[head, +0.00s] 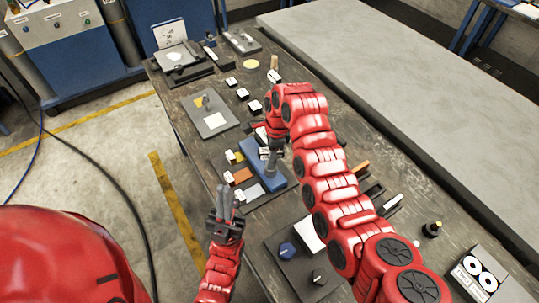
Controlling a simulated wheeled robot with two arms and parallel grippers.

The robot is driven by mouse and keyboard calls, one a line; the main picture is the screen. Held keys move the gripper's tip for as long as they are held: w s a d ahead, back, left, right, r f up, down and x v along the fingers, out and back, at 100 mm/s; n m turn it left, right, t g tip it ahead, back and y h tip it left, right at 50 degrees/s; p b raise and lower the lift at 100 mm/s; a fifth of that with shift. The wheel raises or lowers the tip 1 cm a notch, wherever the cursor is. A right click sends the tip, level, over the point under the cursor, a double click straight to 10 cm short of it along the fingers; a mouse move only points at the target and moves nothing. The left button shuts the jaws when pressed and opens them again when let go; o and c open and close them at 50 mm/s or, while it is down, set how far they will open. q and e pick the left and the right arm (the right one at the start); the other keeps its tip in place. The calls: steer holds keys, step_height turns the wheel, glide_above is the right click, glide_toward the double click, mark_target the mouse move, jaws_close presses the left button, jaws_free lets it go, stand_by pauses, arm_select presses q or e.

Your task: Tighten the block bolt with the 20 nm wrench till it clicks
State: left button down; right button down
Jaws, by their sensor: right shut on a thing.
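The blue block (263,170) sits on a dark mat in the middle of the workbench. My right gripper (273,143) is over the block, at the end of the red arm reaching in from the lower right. It is shut on a grey tool (271,164), which looks like the wrench and stands at the block's top. My arm hides much of it, and its marking cannot be read. The block bolt cannot be made out. My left gripper (225,205) is empty at the bench's near left edge, its two grey fingers a little apart, clear of the block.
A grey plate (214,122) lies beyond the block, with several small labelled blocks near it. An orange-handled thing (360,168) and a black bottle (432,229) are right of my arm.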

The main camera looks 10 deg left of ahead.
stand_by(0.4)
steer(key=shift+r+m+p, duration=0.15)
steer(key=shift+m+p, duration=1)
steer(key=shift+m, duration=0.35)
steer(key=shift+f+m+t, duration=0.2)
steer(key=shift+m+t, duration=0.1)
steer(key=shift+m, duration=0.2)
steer(key=shift+w+f, duration=0.1)
steer(key=shift+n, duration=0.4)
steer(key=shift+r+p, duration=0.8)
steer(key=shift+r, duration=2.4)
